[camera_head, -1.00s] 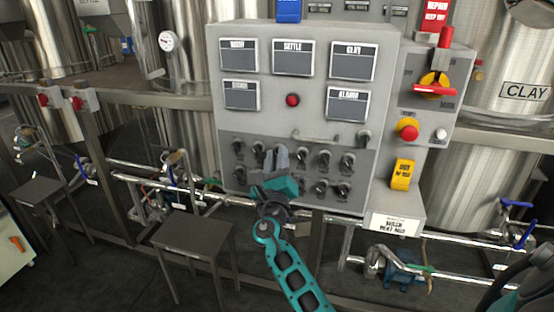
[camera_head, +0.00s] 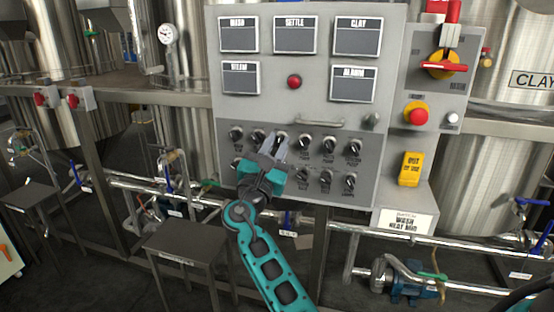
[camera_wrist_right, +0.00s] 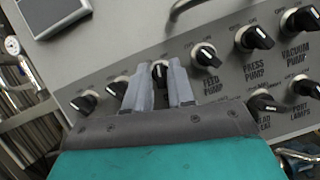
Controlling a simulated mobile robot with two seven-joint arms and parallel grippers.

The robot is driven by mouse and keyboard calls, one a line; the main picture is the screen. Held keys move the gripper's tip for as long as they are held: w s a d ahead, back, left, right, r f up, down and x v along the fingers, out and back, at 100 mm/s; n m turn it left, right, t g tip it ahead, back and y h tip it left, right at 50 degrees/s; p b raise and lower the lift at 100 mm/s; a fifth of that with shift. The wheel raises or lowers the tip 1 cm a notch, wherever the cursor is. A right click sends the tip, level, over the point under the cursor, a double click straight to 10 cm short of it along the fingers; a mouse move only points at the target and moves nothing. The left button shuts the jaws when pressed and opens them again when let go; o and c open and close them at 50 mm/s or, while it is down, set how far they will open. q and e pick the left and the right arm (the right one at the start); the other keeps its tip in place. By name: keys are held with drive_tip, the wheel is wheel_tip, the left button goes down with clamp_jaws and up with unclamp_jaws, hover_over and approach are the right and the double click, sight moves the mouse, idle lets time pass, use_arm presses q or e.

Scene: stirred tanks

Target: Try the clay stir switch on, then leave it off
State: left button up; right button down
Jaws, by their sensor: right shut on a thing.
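The grey switch panel (camera_head: 232,172) carries two rows of black rotary knobs on the control cabinet. My right gripper (camera_head: 276,142) is at the upper row, around the third knob from the left. In the right wrist view, its fingers (camera_wrist_right: 162,84) are on either side of a black knob (camera_wrist_right: 160,70), shut on it. The label under this knob is hidden by my gripper, so I cannot read whether it is the clay stir switch. The feed pump knob (camera_wrist_right: 205,55) is just to its right. My left gripper is not in view.
Lower-row knobs (camera_head: 326,178) sit close under my gripper. A bar handle (camera_head: 322,124) and a red button (camera_head: 294,82) are above. A red-and-yellow isolator (camera_head: 443,66) and a red emergency button (camera_head: 416,114) are at right. A dark stool (camera_head: 187,238) stands below.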

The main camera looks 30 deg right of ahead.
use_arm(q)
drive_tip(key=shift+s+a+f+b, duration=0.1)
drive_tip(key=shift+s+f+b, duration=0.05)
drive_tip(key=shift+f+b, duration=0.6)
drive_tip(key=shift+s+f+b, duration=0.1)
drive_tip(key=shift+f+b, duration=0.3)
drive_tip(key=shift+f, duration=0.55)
use_arm(e)
drive_tip(key=shift+m+g+h, duration=0.3)
drive_tip(key=shift+m+g, duration=0.8)
drive_tip(key=shift+m, duration=1.4)
drive_tip(key=c, duration=1.2)
unclamp_jaws()
drive_tip(key=shift+w, duration=0.1)
